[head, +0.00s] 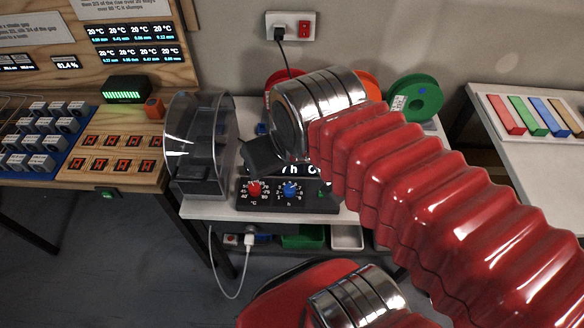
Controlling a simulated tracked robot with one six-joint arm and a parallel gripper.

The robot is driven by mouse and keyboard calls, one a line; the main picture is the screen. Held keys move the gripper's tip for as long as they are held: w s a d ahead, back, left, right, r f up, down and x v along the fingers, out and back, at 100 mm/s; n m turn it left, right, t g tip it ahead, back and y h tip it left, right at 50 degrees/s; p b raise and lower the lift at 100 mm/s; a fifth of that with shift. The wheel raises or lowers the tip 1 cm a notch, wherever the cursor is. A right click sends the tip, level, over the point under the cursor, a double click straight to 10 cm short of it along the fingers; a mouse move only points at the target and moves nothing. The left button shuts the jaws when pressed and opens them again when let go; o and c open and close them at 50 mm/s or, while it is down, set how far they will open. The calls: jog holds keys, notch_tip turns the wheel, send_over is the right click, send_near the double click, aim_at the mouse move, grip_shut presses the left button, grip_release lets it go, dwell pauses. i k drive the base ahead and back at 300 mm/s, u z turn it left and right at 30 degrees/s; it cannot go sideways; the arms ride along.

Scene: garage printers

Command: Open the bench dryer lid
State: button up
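The bench dryer stands on a white bench, with its black control panel (284,196) facing me. The panel has a red knob, a blue knob and a partly covered display. A clear, smoky, curved cover (205,135) rises at the dryer's left end and looks like its lid. I cannot tell how far open it is, because my red arm and its chrome wrist hide the middle and right of the dryer. My dark gripper (263,156) is above the panel, just right of the clear cover. Its fingertips do not show clearly, nor whether it touches the dryer.
Green (416,97) and orange (367,84) spools stand behind my arm. A wooden bench (95,177) with small grey blocks is at left. A white table (554,146) with coloured bars is at right. A white cable (230,280) hangs below the bench.

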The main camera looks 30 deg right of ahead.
aim_at(197, 125)
jog(key=k, duration=1.35)
jog(key=u, duration=0.1)
jog(key=i, duration=0.5)
jog(key=u, duration=0.8)
jog(key=i, duration=0.7)
jog(key=u, duration=0.45)
